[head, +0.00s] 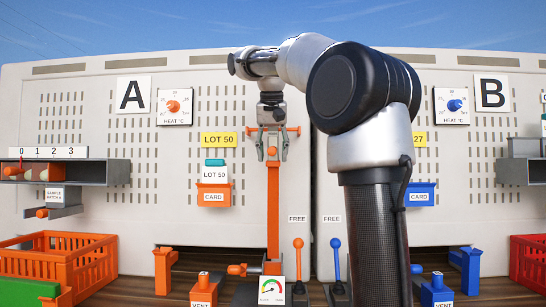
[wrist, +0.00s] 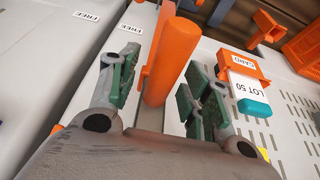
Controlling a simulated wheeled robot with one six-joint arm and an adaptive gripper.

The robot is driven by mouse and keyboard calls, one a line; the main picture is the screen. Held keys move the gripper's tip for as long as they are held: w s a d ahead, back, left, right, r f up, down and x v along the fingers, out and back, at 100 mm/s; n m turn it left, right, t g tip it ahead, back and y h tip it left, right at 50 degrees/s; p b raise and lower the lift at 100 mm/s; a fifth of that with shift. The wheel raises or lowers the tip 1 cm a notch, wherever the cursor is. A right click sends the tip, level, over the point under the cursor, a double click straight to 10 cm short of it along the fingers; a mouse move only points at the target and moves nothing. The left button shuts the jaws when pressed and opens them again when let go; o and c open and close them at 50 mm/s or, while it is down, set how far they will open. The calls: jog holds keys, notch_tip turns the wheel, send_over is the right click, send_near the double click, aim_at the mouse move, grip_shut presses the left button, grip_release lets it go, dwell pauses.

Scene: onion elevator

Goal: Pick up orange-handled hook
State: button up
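An orange upright bar (head: 273,210) stands in front of panel A, with an orange crosspiece (head: 293,131) near its top. Which part is the hook itself I cannot tell. My gripper (head: 272,148) points down at the bar's upper end. In the wrist view an orange rounded handle (wrist: 174,62) lies between the two green-padded fingers of my gripper (wrist: 162,92). The fingers are spread, with visible gaps on both sides of the handle. The lower end of the bar is out of the wrist view.
An orange card holder (head: 213,195) with a LOT 50 card is left of the bar. Orange (head: 298,258) and blue (head: 336,258) levers stand low at right. An orange crate (head: 62,262) is at lower left, and a grey shelf (head: 115,172) above it. My arm hides the panel's middle.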

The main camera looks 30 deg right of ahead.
grip_shut()
jog(key=shift+r, duration=0.2)
